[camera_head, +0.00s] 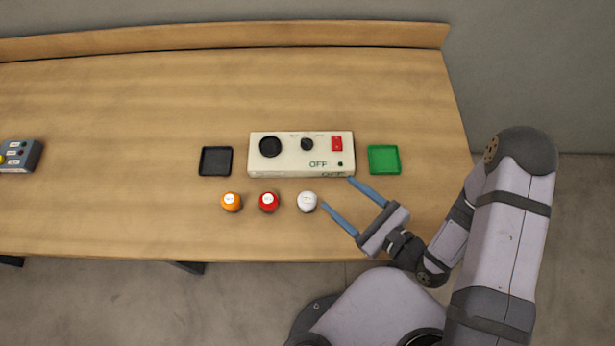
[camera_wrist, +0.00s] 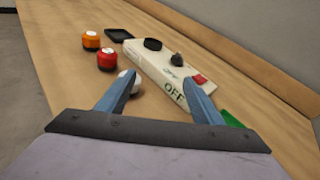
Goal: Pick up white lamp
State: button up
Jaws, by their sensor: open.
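The white lamp (camera_head: 307,202) is a small round white piece on the wooden table, at the right end of a row with a red lamp (camera_head: 269,201) and an orange lamp (camera_head: 231,202). My gripper (camera_head: 337,192) is open and empty, to the right of the white lamp, with its blue fingers pointing up-left. The lower finger's tip is close to the white lamp; I cannot tell whether they touch. In the wrist view the white lamp (camera_wrist: 136,81) shows just beyond the left finger, which partly hides it. My open gripper (camera_wrist: 163,82) spans the middle there.
A cream control box (camera_head: 300,168) with knobs, a red switch and "OFF" lettering stands behind the lamps, close to the upper finger. A black tray (camera_head: 216,161) lies left of it and a green tray (camera_head: 384,159) right. A grey button box (camera_head: 20,156) sits far left.

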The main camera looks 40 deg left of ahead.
aim_at(314, 206)
jog(key=shift+m+g+h, duration=0.5)
jog(key=shift+m+h, duration=0.1)
jog(key=shift+h, duration=0.3)
jog(key=s+f, duration=0.1)
jog(key=s+a+f, duration=0.1)
jog(key=s, duration=0.1)
jog(key=s+a+f+p, duration=0.1)
jog(key=s, duration=0.1)
jog(key=shift+f, duration=0.4)
jog(key=shift+b+x, duration=0.5)
jog(key=shift+x, duration=0.55)
jog(key=b+x, duration=0.1)
jog(key=x, duration=0.1)
jog(key=b+x, duration=0.1)
jog(key=x, duration=0.1)
jog(key=shift+f, duration=0.25)
jog(key=shift+a+f, duration=0.1)
jog(key=shift+a, duration=0.35)
jog(key=shift+c, duration=0.6)
jog(key=c, duration=1.1)
